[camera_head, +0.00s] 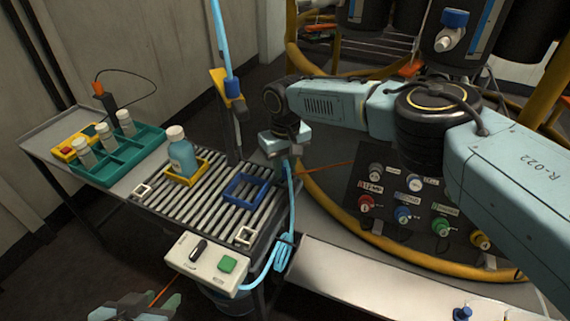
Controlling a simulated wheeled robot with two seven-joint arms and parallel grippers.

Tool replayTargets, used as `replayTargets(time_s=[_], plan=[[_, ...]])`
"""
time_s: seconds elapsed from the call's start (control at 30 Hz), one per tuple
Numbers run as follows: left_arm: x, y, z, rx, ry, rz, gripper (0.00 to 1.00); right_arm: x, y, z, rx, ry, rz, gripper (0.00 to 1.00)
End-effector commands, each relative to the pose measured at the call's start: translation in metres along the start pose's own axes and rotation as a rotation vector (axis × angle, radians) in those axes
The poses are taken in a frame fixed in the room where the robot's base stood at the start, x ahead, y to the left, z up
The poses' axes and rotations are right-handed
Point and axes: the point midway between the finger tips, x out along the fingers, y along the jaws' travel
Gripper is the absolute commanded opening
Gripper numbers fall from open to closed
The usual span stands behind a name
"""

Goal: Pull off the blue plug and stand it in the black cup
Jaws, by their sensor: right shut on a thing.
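My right gripper (287,153) points down beside the slatted bench's right edge. It is shut at the top end of a light-blue hose (291,200), which hangs below it. Its fingers hide the held end, so I cannot tell whether that is the blue plug. A blue fitting (403,214) sits on the black panel (352,205), right of the gripper. A dark-blue connector (232,88) is on another hose at the yellow holder. I cannot clearly make out a black cup. My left gripper (135,309) is low at the bottom edge, its fingers apart and apparently empty.
The slatted bench (205,212) holds a blue bottle (182,155) in a yellow frame and an empty blue frame (245,188). A green rack (122,157) with several vials stands left. A control box (206,262) is in front. Hose loops hang beside it.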

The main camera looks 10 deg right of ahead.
Motion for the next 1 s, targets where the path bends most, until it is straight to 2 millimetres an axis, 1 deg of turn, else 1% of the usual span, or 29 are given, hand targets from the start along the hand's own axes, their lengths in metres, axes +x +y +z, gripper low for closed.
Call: replayTargets(time_s=[0.1,0.57,1.0], plan=[[-0.002,0.000,-0.002,0.000,0.000,0.000,0.36,0.000,-0.001,0.000,0.001,-0.002,-0.001,0.00],[-0.001,0.000,-0.001,0.000,-0.001,0.000,0.36,0.002,0.000,0.000,0.000,-0.001,0.000,0.00],[0.005,0.000,0.006,0.000,-0.001,-0.001,0.36,0.019,0.000,0.000,0.000,-0.001,0.000,0.00]])
